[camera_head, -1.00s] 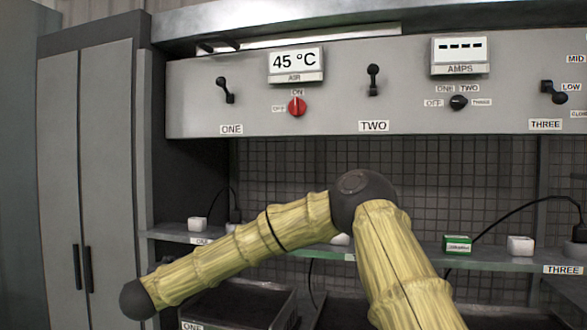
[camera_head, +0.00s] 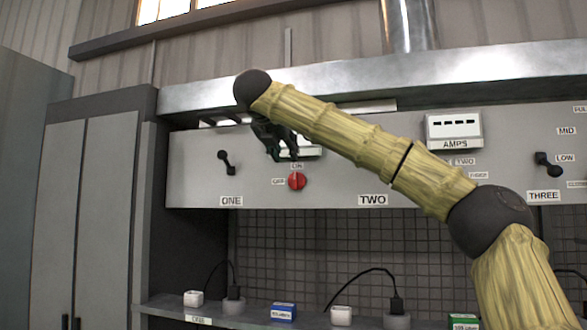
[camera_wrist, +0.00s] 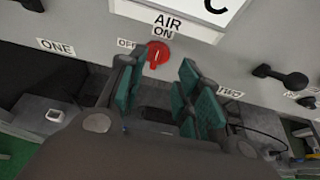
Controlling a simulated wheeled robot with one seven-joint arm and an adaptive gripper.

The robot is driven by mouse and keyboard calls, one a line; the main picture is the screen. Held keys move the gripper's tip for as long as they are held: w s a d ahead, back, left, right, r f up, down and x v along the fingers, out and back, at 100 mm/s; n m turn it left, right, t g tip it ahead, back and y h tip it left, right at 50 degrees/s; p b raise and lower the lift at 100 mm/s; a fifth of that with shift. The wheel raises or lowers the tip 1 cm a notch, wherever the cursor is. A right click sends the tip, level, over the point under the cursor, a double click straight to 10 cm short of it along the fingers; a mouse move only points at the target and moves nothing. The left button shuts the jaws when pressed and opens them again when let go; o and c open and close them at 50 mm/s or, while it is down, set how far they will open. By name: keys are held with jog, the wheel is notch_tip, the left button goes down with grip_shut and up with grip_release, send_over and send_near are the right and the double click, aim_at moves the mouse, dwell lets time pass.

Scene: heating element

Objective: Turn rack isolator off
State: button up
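The red rotary knob (camera_head: 297,181) sits on the grey panel, with an ON label above it and an OFF label to its left. In the wrist view the red knob (camera_wrist: 157,55) shows between and beyond my fingertips, its ridge roughly upright towards ON. My gripper (camera_head: 282,153) hangs in front of the panel just above the knob and partly covers the AIR display. In the wrist view my gripper (camera_wrist: 160,78) has its green-padded fingers apart with nothing between them. No contact with the knob shows.
Black levers stand on the panel near ONE (camera_head: 227,163) and THREE (camera_head: 547,165). The AMPS display (camera_head: 454,130) is to the right. A shelf below (camera_head: 170,311) carries several small boxes and plugs. My arm hides the lever above TWO.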

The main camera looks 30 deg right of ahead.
aim_at(296, 181)
jog(key=p+x, duration=0.2)
jog(key=x, duration=0.8)
jog(key=shift+w+d+p, duration=0.1)
jog(key=shift+w+p, duration=0.15)
jog(key=shift+p, duration=0.15)
grip_shut()
